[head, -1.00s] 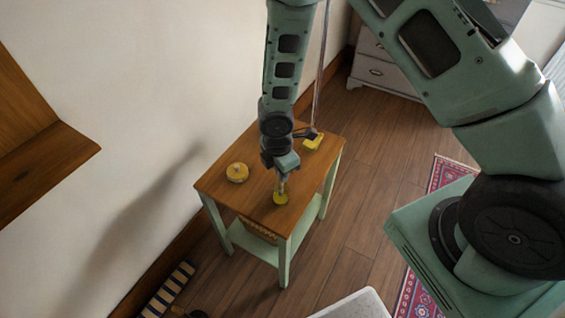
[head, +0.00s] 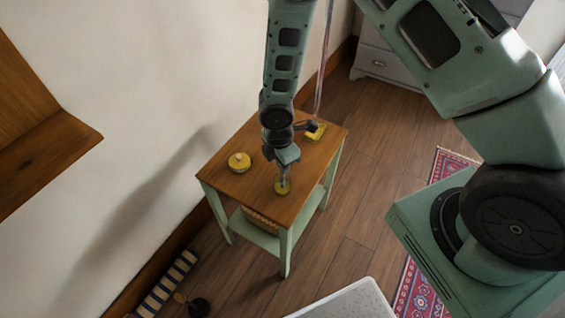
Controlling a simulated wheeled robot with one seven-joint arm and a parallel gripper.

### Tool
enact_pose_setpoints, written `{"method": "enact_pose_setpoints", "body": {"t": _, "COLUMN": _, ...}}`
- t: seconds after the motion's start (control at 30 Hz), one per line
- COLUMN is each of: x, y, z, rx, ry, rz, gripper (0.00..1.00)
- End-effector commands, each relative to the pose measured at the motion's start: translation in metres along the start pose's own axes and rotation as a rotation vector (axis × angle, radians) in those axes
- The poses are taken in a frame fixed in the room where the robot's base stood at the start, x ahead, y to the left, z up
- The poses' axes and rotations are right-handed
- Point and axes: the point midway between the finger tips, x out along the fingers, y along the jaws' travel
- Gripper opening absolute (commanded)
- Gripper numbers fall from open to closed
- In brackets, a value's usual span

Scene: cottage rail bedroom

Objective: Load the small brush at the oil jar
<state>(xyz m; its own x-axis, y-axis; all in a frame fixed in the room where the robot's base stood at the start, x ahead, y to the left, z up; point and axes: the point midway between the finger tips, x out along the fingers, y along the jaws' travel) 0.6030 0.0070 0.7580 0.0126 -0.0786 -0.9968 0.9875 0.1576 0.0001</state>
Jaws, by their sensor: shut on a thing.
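My gripper (head: 284,174) points down over the front part of a small wooden-topped table (head: 240,184). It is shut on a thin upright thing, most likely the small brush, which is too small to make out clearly. Directly below is a round yellow pot (head: 282,188), likely the oil jar. The held thing's lower end meets the pot in the picture; I cannot tell whether it is inside. A round yellow piece with a small knob (head: 239,162), perhaps a lid, lies to the left on the tabletop.
A yellow block (head: 315,131) with a dark thing beside it sits at the table's back right. A basket (head: 262,222) is on the lower shelf. A wall rises on the left, with a wooden shelf (head: 50,150).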

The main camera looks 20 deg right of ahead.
Motion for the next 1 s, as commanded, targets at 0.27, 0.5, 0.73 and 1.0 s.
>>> {"method": "enact_pose_setpoints", "body": {"t": 0.27, "x": 0.0036, "y": 0.0, "z": -0.0003, "rx": 0.0, "ry": 0.0, "rz": 0.0, "gripper": 0.0}}
{"method": "enact_pose_setpoints", "body": {"t": 0.5, "x": 0.0063, "y": 0.0001, "z": -0.0006, "rx": 0.0, "ry": 0.0, "rz": 0.0, "gripper": 0.0}}
{"method": "enact_pose_setpoints", "body": {"t": 0.73, "x": 0.0089, "y": 0.0001, "z": -0.0008, "rx": 0.0, "ry": 0.0, "rz": 0.0, "gripper": 0.0}}
{"method": "enact_pose_setpoints", "body": {"t": 1.0, "x": 0.0097, "y": 0.0001, "z": -0.0009, "rx": 0.0, "ry": 0.0, "rz": 0.0, "gripper": 0.0}}
